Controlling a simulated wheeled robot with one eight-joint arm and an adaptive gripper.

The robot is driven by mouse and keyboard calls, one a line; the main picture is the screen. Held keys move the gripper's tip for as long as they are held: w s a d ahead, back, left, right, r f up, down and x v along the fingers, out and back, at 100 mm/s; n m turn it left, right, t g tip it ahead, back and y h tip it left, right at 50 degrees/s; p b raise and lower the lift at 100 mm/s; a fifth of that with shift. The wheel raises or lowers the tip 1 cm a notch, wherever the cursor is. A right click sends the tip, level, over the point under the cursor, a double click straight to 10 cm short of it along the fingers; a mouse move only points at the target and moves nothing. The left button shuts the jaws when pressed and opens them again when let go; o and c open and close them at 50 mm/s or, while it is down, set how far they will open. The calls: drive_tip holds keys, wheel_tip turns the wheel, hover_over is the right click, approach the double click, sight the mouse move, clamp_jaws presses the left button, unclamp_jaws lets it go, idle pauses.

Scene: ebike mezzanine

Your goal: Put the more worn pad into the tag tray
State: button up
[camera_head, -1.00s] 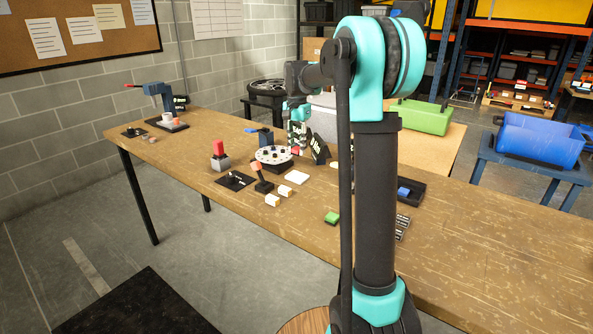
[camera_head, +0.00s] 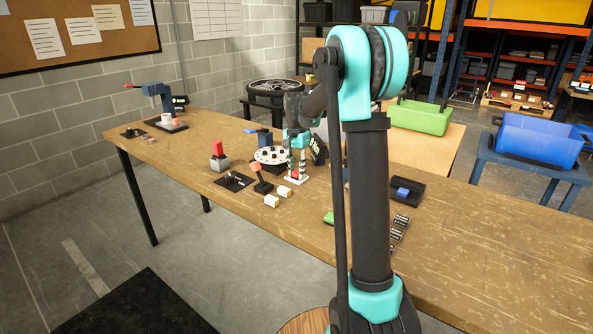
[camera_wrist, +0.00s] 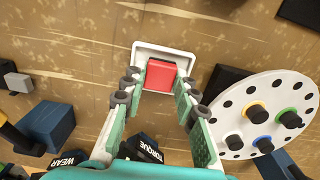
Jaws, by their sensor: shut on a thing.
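My gripper (camera_head: 296,169) is shut on a small red block (camera_wrist: 161,74), held between its fingertips in the wrist view. I take the block for the pad; its wear cannot be read here. A shallow white tray (camera_wrist: 166,51), seemingly the tag tray, lies right below, and the red block shows inside its outline. The tray also shows in the head view (camera_head: 301,180), under the fingertips. Whether the block touches the tray's floor cannot be told. The fingers hide part of both.
A round white disc (camera_wrist: 236,111) with holes and coloured pegs stands close beside the right finger. Dark signs marked WEAR (camera_wrist: 70,160) and TORQUE (camera_wrist: 146,150) stand near. Cream blocks (camera_head: 271,201) lie in front of the tray. The table's front right is mostly clear.

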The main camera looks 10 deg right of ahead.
sight(296, 172)
drive_tip(key=shift+f, duration=0.1)
drive_tip(key=o, duration=1)
drive_tip(key=shift+o, duration=0.2)
wheel_tip(296, 172, up, 12)
